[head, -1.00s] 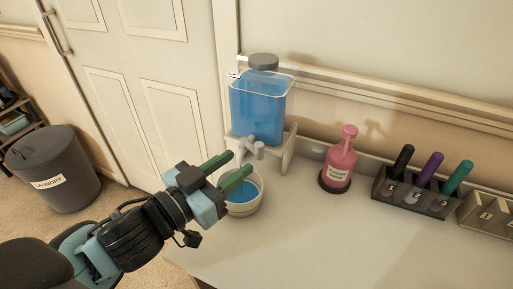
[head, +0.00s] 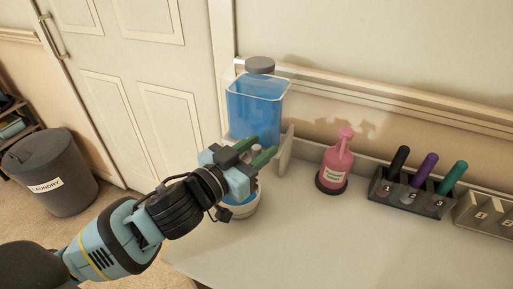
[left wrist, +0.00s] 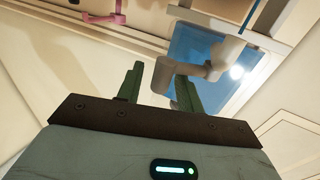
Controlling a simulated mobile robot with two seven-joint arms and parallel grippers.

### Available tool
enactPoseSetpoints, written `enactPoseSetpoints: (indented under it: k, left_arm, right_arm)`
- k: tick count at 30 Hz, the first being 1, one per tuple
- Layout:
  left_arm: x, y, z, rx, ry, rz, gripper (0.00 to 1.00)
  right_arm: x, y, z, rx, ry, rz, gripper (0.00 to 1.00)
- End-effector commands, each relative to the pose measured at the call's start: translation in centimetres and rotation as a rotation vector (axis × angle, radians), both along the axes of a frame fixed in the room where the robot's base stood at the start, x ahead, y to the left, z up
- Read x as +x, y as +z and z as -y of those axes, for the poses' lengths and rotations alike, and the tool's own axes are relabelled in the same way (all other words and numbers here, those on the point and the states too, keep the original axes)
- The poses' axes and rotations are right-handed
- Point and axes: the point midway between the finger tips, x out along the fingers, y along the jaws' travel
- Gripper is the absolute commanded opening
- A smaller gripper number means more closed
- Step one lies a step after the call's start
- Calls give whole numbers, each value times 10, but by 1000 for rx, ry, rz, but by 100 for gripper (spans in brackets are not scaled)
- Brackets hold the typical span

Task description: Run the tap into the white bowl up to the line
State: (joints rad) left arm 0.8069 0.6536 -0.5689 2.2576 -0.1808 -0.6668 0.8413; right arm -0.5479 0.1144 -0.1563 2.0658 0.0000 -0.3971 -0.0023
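The clear water tank (head: 255,105) with blue water stands on a white stand at the back of the counter; its blue underside shows in the left wrist view (left wrist: 198,42). The grey tap (left wrist: 225,52) has a handle (left wrist: 162,76) that appears between my left fingers in the left wrist view. My left gripper (head: 265,148) is open in front of the tap, its green fingers apart; contact with the handle cannot be told. The white bowl (head: 245,211) sits below, partly hidden by my gripper, with blue water in it. Its line and any stream are hidden. My right gripper is not in view.
A pink pump bottle (head: 337,162) stands right of the tank. Further right are a dark holder (head: 408,199) with black, purple and teal markers and a beige numbered holder (head: 485,216). The front counter is clear. A grey laundry bin (head: 52,172) stands on the floor at left.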

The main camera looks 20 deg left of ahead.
Motion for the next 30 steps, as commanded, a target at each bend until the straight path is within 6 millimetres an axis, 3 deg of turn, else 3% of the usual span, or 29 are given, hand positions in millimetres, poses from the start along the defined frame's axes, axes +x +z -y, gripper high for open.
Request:
enactPoseSetpoints:
  k: [3,12,20,30]
  left_arm:
    - [0,0,0,0,0,0,35]
    - [0,0,0,0,0,0,0]
    - [1,1,1,-4,19,-1,0]
    - [8,1,5,-10,167,-4,0]
  right_arm:
    - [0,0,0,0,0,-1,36]
    - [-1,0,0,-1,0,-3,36]
    - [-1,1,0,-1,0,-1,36]
    - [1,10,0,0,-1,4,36]
